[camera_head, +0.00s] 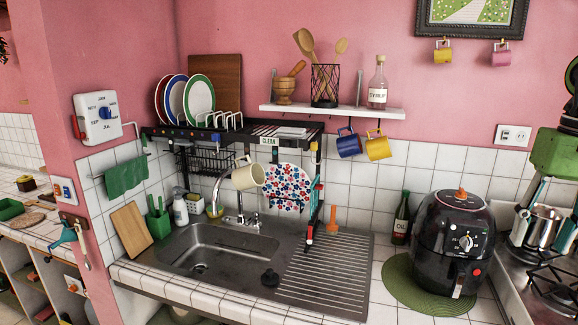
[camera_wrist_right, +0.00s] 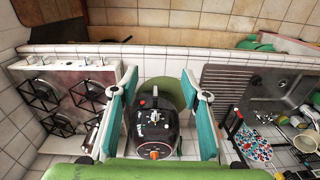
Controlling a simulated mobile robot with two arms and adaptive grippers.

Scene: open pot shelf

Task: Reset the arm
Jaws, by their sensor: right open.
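My right gripper (camera_head: 546,228) is at the right edge of the head view, with a green body and teal fingers. In the right wrist view its two teal fingers (camera_wrist_right: 160,112) are spread wide, with nothing held between them. The black air fryer (camera_wrist_right: 152,130) shows between and beyond the fingers there, apart from them. In the head view the air fryer (camera_head: 452,240) stands on a round green mat (camera_head: 400,288), left of the gripper. My left gripper is in neither view.
A stove (camera_wrist_right: 60,100) with black grates lies on one side of the air fryer. The sink (camera_head: 225,250) and ribbed drainboard (camera_head: 330,270) lie on the other. An oil bottle (camera_head: 401,220) stands beside the fryer. A dish rack (camera_head: 240,130) spans the sink, and mugs (camera_head: 378,146) hang under a white shelf (camera_head: 340,111).

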